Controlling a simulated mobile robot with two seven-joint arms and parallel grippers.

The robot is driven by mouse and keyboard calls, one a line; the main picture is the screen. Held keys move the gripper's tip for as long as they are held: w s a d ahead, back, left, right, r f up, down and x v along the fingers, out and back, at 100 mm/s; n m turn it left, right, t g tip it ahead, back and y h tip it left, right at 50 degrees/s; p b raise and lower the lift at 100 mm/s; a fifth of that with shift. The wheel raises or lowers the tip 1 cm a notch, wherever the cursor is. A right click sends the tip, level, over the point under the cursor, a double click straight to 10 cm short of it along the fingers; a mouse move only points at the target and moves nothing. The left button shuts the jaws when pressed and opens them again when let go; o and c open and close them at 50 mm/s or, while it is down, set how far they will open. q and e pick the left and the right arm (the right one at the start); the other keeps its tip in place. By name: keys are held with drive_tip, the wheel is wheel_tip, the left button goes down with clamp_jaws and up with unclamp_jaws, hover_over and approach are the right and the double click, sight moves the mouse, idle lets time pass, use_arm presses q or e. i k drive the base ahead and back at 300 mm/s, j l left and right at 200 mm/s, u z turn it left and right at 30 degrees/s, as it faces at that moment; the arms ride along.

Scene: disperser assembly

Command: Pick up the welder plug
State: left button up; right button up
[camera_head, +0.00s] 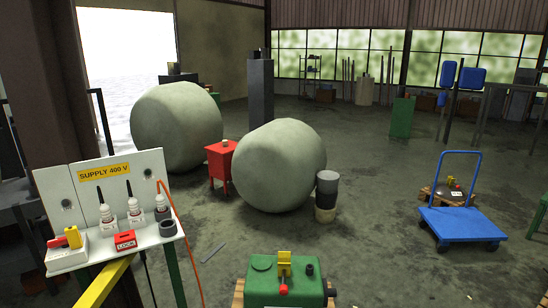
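A pale supply panel (95,205) marked "SUPPLY 400 V" stands at the left. An orange cable (184,236) runs from beside the right one down to the floor. The views do not show for certain which is the welder plug. A green machine (262,287) with a yellow fitting (284,264) and red tip stands at the bottom centre. Neither of my grippers is in view.
The ledge also holds a red LOCK block (125,240), a dark ring (168,228) and a white box with red and yellow parts (68,248). Large round boulders (279,165), a red cabinet (221,165) and a blue cart (461,224) stand beyond.

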sight(105, 213)
drive_tip(key=u, duration=1.35)
drive_tip(key=i+l+u, duration=0.4)
drive_tip(key=l, duration=0.15)
drive_tip(key=l+u, duration=0.2)
drive_tip(key=l, duration=0.1)
